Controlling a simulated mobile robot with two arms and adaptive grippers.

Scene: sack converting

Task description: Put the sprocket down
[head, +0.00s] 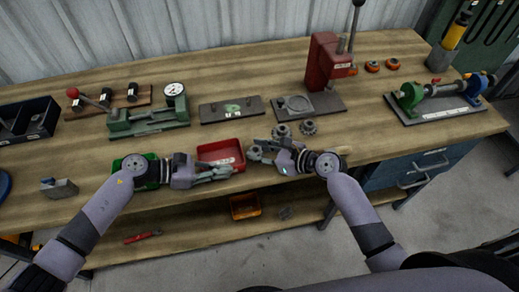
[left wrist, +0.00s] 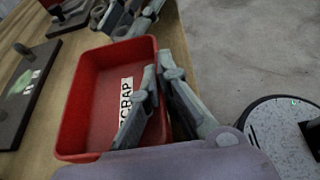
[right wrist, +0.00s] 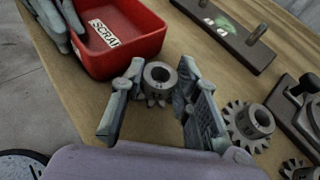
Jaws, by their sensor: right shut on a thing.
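A grey toothed sprocket (right wrist: 157,78) sits between the fingers of my right gripper (right wrist: 157,80), which is shut on it beside the red SCRAP bin. In the head view my right gripper (head: 260,152) is near the bench's front edge; the held sprocket is hard to make out there. Whether it touches the wood is unclear. Two other sprockets (head: 282,131) (head: 308,127) lie on the bench just beyond; one shows in the right wrist view (right wrist: 248,122).
The red SCRAP bin (head: 238,146) stands between my grippers. A plate with upright pins (head: 232,111) and a red press (head: 325,65) stand behind. A green bin (head: 118,163) is partly hidden by my left arm. Bare wood (head: 400,140) lies to the right.

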